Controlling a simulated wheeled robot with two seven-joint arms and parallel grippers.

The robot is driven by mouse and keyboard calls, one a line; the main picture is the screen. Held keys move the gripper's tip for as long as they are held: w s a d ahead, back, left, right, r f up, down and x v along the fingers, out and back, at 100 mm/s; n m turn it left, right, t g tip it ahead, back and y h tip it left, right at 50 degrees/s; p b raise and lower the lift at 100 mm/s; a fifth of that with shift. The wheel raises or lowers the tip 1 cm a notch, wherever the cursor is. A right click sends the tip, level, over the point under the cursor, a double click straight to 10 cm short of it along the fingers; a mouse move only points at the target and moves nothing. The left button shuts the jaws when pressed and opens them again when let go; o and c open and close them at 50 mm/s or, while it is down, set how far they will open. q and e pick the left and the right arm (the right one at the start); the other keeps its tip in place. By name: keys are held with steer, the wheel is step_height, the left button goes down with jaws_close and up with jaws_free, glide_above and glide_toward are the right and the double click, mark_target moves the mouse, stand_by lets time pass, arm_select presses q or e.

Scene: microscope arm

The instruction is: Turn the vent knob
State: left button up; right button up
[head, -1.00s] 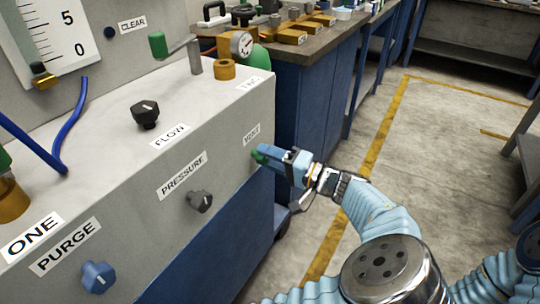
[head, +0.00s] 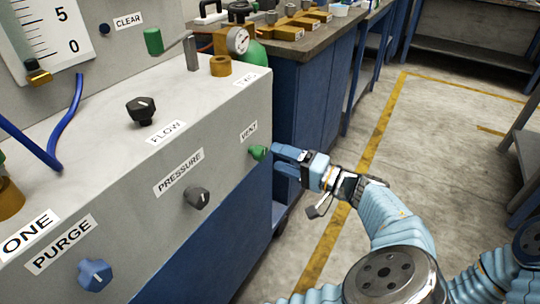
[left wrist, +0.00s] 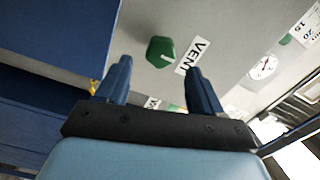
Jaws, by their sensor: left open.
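The green vent knob (head: 258,152) sits on the front face of the grey panel, just below its VENT label (head: 248,131). In the left wrist view the knob (left wrist: 160,52) shows a short white mark on its face, with the VENT label (left wrist: 192,57) to its right. My left gripper (head: 277,156) is open and empty, a short way right of the knob and apart from it. In the left wrist view its two blue fingers (left wrist: 158,80) point toward the panel, with the knob appearing between and beyond the tips. My right gripper is not in view.
The panel also carries a grey pressure knob (head: 197,197), a blue purge knob (head: 95,274) and a black flow knob (head: 142,110) on top. A blue-sided bench (head: 310,100) stands behind. The floor to the right is open.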

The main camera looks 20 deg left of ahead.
arm_select(q)
steer(key=s+d, duration=0.1)
steer(key=d, duration=0.8)
steer(key=shift+s+d, duration=0.15)
